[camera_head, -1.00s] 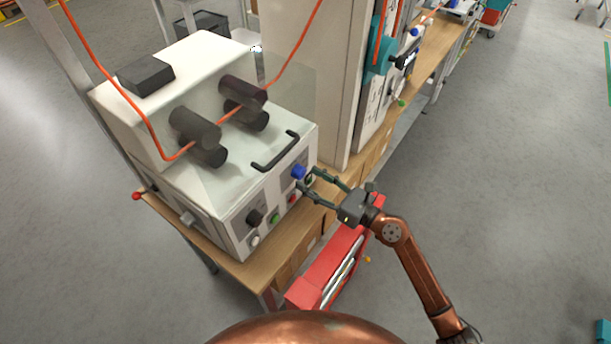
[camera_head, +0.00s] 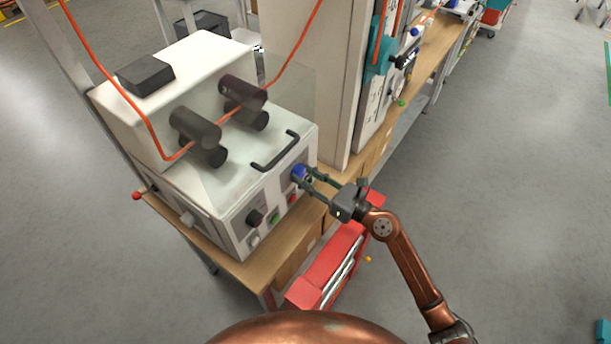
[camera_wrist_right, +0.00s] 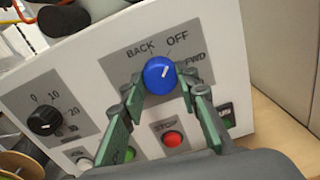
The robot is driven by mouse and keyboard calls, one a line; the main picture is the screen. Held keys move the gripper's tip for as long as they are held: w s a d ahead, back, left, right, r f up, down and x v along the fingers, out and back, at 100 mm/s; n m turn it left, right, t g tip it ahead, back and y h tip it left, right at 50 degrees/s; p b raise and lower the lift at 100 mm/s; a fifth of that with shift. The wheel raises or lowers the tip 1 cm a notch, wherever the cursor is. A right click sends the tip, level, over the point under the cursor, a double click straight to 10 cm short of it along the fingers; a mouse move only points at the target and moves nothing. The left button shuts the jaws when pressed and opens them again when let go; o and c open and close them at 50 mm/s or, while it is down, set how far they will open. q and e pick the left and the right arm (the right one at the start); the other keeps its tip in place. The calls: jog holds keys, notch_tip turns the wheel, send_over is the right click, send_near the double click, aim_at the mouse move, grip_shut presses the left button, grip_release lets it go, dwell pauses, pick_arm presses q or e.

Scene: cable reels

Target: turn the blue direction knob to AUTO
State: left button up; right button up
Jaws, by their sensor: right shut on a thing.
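The blue direction knob (camera_head: 298,172) is on the front panel of the white machine (camera_head: 222,228). In the right wrist view the knob (camera_wrist_right: 159,75) has a white pointer line tilted to the upper right, roughly towards OFF. The labels BACK, OFF and FWD show around it; I see no AUTO label. My right gripper (camera_head: 304,177) is shut on the knob, and the right wrist view shows its two green fingers (camera_wrist_right: 161,88) on either side of the knob's lower half. My left gripper is not in view.
A black dial (camera_wrist_right: 44,120) sits left of the knob, with a red STOP button (camera_wrist_right: 172,139) and a green button (camera_wrist_right: 128,154) below. A black handle (camera_head: 276,152) is on the cover above. A red crate (camera_head: 328,268) stands below the bench edge.

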jog(key=shift+c, duration=1.1)
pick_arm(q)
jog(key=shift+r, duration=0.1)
pick_arm(e)
jog(key=shift+r+m+p, duration=0.2)
jog(key=shift+m+p, duration=0.4)
jog(key=shift+p, duration=0.35)
jog(key=m+p, duration=0.9)
jog(key=p, duration=0.1)
jog(key=shift+m, duration=0.3)
jog(key=m+p, duration=0.2)
jog(key=m, duration=0.1)
jog(key=shift+w+p, duration=0.1)
jog(key=shift+p, duration=0.3)
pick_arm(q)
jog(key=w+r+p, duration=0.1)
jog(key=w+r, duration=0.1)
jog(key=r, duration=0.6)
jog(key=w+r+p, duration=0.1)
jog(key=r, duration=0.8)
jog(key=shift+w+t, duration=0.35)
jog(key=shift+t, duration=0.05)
pick_arm(e)
jog(key=shift+d+f+m+g, duration=0.1)
jog(key=shift+m+g, duration=0.2)
jog(key=shift+m, duration=1.5)
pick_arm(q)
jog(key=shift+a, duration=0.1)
